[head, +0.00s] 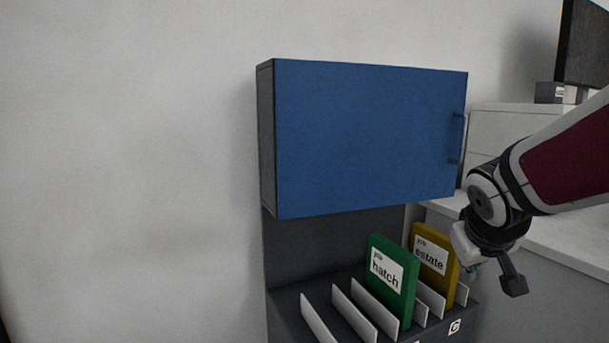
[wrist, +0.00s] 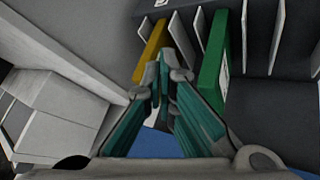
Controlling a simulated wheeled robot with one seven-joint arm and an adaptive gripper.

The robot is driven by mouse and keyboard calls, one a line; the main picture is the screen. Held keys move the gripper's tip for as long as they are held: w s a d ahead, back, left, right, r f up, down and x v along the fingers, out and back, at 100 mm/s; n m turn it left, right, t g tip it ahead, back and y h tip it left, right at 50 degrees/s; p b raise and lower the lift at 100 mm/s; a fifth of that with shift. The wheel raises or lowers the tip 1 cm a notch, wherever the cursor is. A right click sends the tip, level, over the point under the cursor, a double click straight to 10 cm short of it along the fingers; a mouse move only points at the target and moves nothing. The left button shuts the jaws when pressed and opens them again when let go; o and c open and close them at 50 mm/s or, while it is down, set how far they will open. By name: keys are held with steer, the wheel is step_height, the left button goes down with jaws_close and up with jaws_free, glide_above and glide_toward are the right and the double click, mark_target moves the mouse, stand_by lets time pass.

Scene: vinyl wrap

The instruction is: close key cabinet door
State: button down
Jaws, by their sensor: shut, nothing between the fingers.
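The key cabinet (head: 266,140) is a dark grey box on the wall with a blue door (head: 365,135). The door covers its front, with a bar handle (head: 458,138) near the right edge. The cabinet's right side is hidden, so I cannot tell whether a gap is left there. My gripper (head: 474,268) is below and right of the door, apart from the handle, close to the yellow job binder. In the wrist view its teal fingers (wrist: 160,75) are together and empty. A patch of blue, likely the door, shows between them.
Below the cabinet, a dark rack (head: 285,290) with white dividers holds a green "hatch" binder (head: 393,280) and a yellow "estate" binder (head: 434,255). A white counter (head: 560,225) with pale boxes (head: 500,130) stands at the right. The wall left of the cabinet is clear.

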steer(key=w+d+r+n+t+p, duration=0.1)
steer(key=w+d+r+t+p, duration=0.25)
steer(key=w+d, duration=0.5)
steer(key=n+t+y+p, duration=0.2)
steer(key=t+y+p, duration=0.5)
steer(key=y+p, duration=0.15)
glide_toward(452, 190)
steer(key=p+x, duration=0.1)
steer(key=x, duration=0.6)
